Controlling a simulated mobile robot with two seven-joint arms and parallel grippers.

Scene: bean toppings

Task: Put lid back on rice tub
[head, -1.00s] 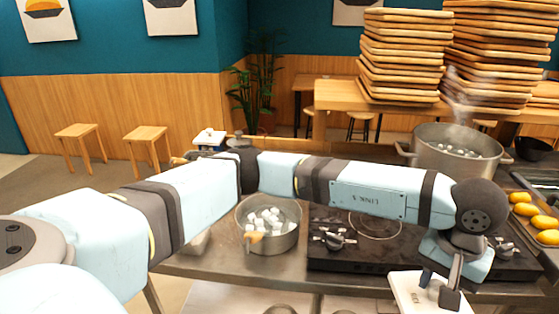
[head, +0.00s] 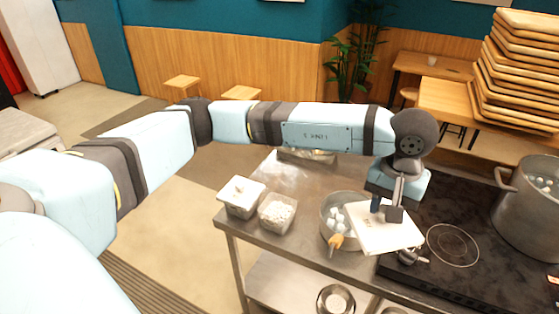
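An open square tub (head: 277,213) with white contents stands on the steel table near its left front corner; no lid is on it. My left gripper (head: 388,210) is shut on a flat white square lid (head: 385,235). It holds the lid to the right of the open tub, above the right part of the steel pot and the edge of the stove. The fingers grip the lid near its upper middle. My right gripper is not in view.
A second tub (head: 241,199) with a white lid stands just left of the open one. A steel pot (head: 329,225) with white cubes and a wooden-handled utensil sits between open tub and stove (head: 455,215). A large pot (head: 525,225) stands far right. Behind the tubs, the tabletop is mostly clear.

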